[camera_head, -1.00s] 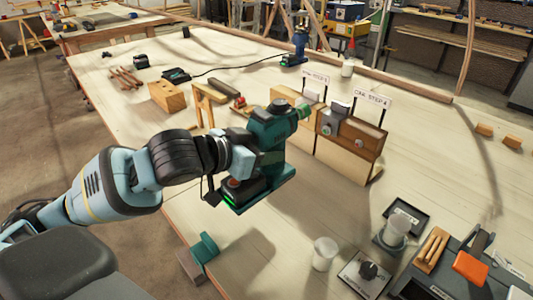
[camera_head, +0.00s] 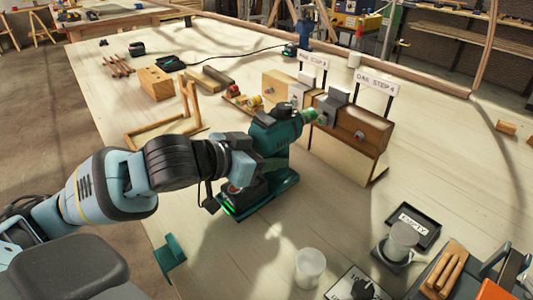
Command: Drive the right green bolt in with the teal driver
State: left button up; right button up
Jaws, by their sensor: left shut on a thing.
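My left gripper (camera_head: 238,166) is shut on the teal driver (camera_head: 275,135), around its handle; the fingertips are mostly hidden. The driver is upright above the bench, its battery foot low and its light green nose (camera_head: 309,116) pointing right. The nose overlaps the left part of the brown oak block (camera_head: 345,127) in the picture; I cannot tell whether it touches. A round bolt head (camera_head: 359,135) shows on the right of the block's front face, clear of the driver. Another round head (camera_head: 322,120) shows just beyond the nose. Their green colour is not clear. My right gripper is not in view.
A sign reading "OAK STEP 4" (camera_head: 376,82) stands behind the block. A white cup (camera_head: 310,266), a tray marked "EMPTY" (camera_head: 413,222) and a teal clamp (camera_head: 170,256) are nearer.

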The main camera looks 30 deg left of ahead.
pick_arm(q)
jog(key=shift+f+b, duration=1.1)
jog(key=shift+b, duration=0.1)
jog(key=shift+w+d+r+p, duration=0.15)
jog(key=shift+w+r+p, duration=0.1)
jog(key=shift+w+p, duration=0.25)
grip_shut()
jog(key=shift+w+d+f, duration=0.1)
jog(key=shift+w+f, duration=0.05)
jog(key=shift+w, duration=0.1)
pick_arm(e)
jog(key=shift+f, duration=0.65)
pick_arm(q)
jog(key=shift+d+p, duration=0.15)
jog(key=shift+p, duration=0.4)
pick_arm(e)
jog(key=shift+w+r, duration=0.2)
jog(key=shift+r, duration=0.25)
pick_arm(q)
jog(key=shift+f, duration=0.1)
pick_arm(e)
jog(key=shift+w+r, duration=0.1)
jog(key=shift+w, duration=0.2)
pick_arm(q)
jog(key=shift+w, duration=0.15)
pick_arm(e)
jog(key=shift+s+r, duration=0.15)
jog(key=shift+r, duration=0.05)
